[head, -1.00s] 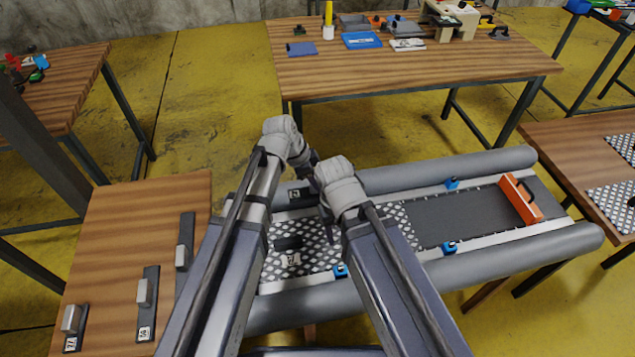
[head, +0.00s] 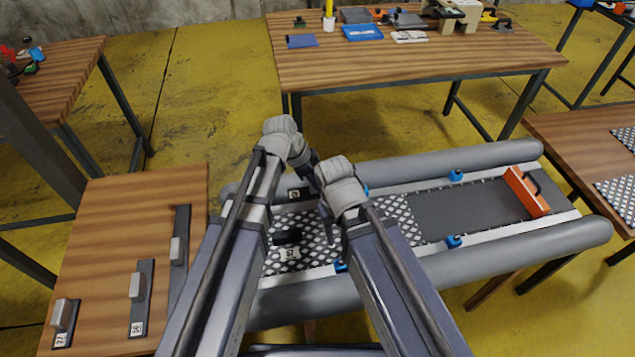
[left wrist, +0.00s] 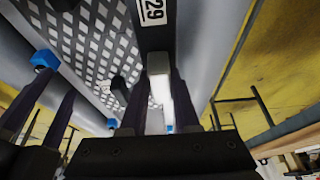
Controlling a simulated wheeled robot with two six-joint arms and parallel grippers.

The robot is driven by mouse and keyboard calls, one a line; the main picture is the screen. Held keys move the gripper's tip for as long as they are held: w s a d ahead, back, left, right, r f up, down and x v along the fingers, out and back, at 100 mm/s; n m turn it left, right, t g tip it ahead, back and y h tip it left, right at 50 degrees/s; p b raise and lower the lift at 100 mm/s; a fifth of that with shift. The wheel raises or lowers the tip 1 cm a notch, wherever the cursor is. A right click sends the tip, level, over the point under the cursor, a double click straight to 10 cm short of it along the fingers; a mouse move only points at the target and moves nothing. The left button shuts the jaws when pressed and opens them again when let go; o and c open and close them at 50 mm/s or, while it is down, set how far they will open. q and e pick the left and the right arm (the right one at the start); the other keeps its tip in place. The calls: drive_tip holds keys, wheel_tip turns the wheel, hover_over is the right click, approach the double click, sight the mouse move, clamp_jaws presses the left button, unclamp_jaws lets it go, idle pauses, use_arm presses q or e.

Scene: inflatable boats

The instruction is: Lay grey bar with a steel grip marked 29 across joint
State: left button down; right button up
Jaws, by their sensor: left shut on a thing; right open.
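The grey bar marked 29 (left wrist: 150,12) is seen close up in the left wrist view, its steel grip (left wrist: 158,72) between the fingers of my left gripper (left wrist: 158,105). Part of the bar, with its label, shows behind my left wrist in the head view (head: 294,192). It is over the boat's far side; I cannot tell whether it touches. My right gripper (head: 327,218) is open over the chequered floor panel (head: 312,228).
The boat's grey tubes (head: 470,267) flank the floor. A black handle (head: 286,237) stands on the panel labelled 57. Blue clamps (head: 455,241) line the side rails, and an orange tool (head: 527,190) lies at the right end. Several other bars (head: 138,297) lie on the left table (head: 105,225).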

sight(317, 196)
drive_tip(key=shift+f, duration=0.1)
use_arm(q)
drive_tip(key=shift+f+b, duration=1.5)
drive_tip(key=shift+b, duration=0.05)
use_arm(e)
drive_tip(key=shift+f, duration=1.45)
use_arm(q)
drive_tip(key=shift+f+b, duration=1.4)
use_arm(e)
drive_tip(key=shift+f, duration=1.4)
